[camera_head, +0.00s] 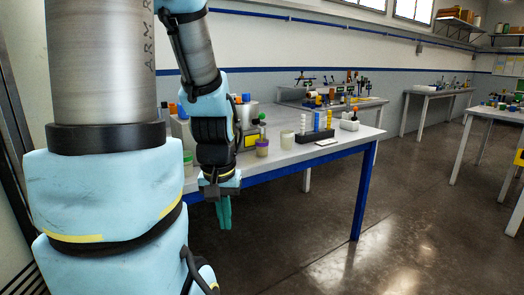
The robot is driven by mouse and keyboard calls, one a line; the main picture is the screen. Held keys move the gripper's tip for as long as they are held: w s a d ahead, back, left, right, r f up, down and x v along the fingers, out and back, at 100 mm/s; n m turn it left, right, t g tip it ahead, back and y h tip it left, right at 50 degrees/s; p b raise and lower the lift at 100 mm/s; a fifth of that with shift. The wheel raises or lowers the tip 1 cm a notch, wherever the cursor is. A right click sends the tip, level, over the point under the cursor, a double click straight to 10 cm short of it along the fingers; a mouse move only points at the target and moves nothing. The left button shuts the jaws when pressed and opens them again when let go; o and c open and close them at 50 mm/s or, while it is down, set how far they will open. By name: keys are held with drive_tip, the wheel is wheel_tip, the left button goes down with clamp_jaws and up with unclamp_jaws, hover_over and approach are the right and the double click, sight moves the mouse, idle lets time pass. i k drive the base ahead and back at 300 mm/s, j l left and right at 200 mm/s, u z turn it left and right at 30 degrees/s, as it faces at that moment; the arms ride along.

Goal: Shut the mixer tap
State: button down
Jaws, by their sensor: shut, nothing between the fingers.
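I cannot make out a mixer tap anywhere in the head view; my arm hides part of the near table. My gripper (224,225) hangs downward in front of the near table's front edge. Its teal fingers are shut together with nothing between them. The fingertips are below the level of the tabletop.
The near white table (345,141) has blue legs. It holds a purple-based jar (262,148), a pale cup (287,140), a dark rack (315,136) and a white box (349,124). More cluttered tables stand behind and right. The floor (420,210) between them is clear.

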sight(261, 116)
drive_tip(key=i+l, duration=0.4)
drive_tip(key=i+l+u, duration=0.15)
drive_tip(key=l+u, duration=0.25)
drive_tip(key=i+l+u, duration=0.15)
drive_tip(key=l+u, duration=0.25)
drive_tip(key=j, duration=0.05)
